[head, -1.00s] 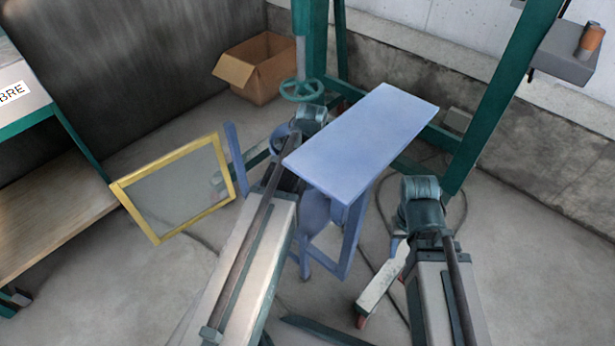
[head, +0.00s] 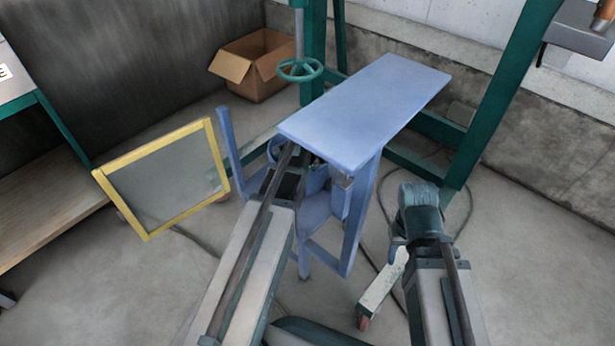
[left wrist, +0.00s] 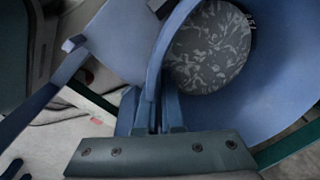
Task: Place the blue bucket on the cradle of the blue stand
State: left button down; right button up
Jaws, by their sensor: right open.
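The blue bucket (left wrist: 283,75) fills the right of the left wrist view, with grey mottled material in it. My left gripper (left wrist: 155,118) is shut on its rim there. In the head view my left gripper reaches under the near end of the blue stand's top (head: 365,112), and its fingers are hidden. A blue panel (left wrist: 112,48), apparently of the stand, lies beside the bucket. In the head view I cannot clearly separate bucket and cradle among the blue parts below the top. My right gripper (head: 398,246) is to the right of the stand, small and partly hidden by its wrist.
A yellow-framed panel (head: 165,178) stands left of the stand. A cardboard box (head: 255,65) and a green handwheel (head: 299,70) are behind. Green posts (head: 505,95) rise behind right. A shelf unit (head: 40,200) is at the left. Cables lie on the floor.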

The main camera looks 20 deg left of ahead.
pick_arm(q)
jog(key=shift+f, duration=0.65)
pick_arm(e)
jog(key=shift+f, duration=0.6)
pick_arm(q)
jog(key=shift+f+b, duration=0.1)
jog(key=shift+b, duration=0.25)
pick_arm(e)
jog(key=shift+f, duration=0.15)
pick_arm(q)
jog(key=c, duration=1)
grip_release()
jog(key=shift+c, duration=0.2)
notch_tip(320, 180, up, 12)
jog(key=s+p, duration=0.1)
jog(key=p, duration=1.1)
jog(key=shift+s+d, duration=0.15)
jog(key=shift+d, duration=0.3)
pick_arm(e)
notch_tip(320, 180, up, 12)
jog(key=shift+d, duration=0.1)
